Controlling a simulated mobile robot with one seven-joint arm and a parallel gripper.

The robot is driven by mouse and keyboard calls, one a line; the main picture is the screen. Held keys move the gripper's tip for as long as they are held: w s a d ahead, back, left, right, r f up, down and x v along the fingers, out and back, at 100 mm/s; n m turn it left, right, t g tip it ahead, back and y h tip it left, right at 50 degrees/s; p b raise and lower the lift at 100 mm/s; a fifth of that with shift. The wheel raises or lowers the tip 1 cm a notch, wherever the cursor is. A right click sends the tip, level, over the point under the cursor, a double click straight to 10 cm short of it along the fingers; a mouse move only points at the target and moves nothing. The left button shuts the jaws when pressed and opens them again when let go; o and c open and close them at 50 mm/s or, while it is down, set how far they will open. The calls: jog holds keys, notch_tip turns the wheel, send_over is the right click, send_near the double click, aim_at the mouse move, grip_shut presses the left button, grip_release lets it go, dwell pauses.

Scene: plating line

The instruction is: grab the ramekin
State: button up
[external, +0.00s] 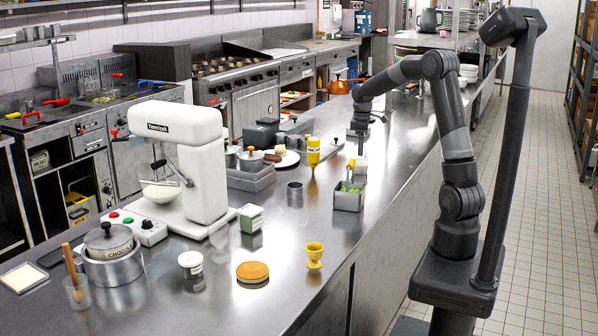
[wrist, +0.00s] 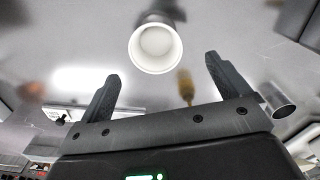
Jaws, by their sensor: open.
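The ramekin (wrist: 155,48) appears to be the round white cup in the wrist view, with its pale open mouth facing the camera. It lies just beyond the fingertips, between their two lines, and no finger visibly touches it. My gripper (wrist: 161,67) is open and empty, with its two dark fingers spread wide. In the external view my gripper (external: 360,138) is low over the far part of the steel counter (external: 330,222).
A plate with food (external: 288,160) lies left of my gripper. A white mixer (external: 195,160) stands farther left.

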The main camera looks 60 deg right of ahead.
aim_at(360, 167)
notch_tip(360, 167, down, 4)
jog(key=shift+r, duration=0.2)
jog(key=shift+w+d+f, duration=0.1)
jog(key=shift+d+f, duration=0.05)
jog(key=shift+f, duration=1.2)
jog(key=shift+d+f, duration=0.15)
jog(key=shift+f, duration=1.15)
jog(key=shift+c, duration=0.2)
jog(key=c, duration=1)
